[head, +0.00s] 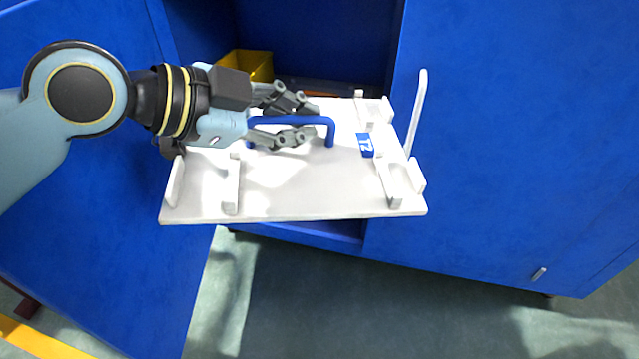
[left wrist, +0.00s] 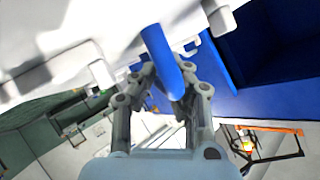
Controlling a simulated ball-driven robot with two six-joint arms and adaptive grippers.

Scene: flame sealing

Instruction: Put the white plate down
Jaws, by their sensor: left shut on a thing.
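The white plate (head: 290,190) is a flat board with white upright brackets near its corners, a blue handle (head: 292,121) and a blue label marked "T2" (head: 365,145). My left gripper (head: 305,122) is shut on the blue handle and holds the plate in front of the blue cabinet. In the left wrist view the handle (left wrist: 163,62) runs between the fingers, and the plate's underside or face (left wrist: 60,25) fills the upper left. My right gripper is not in view.
The blue cabinet (head: 500,150) stands behind the plate, its left door (head: 100,230) swung open. A yellow bin (head: 246,64) sits inside the cabinet, partly hidden. Green floor (head: 330,300) is clear below. A white handle bar (head: 417,110) shows right of the plate.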

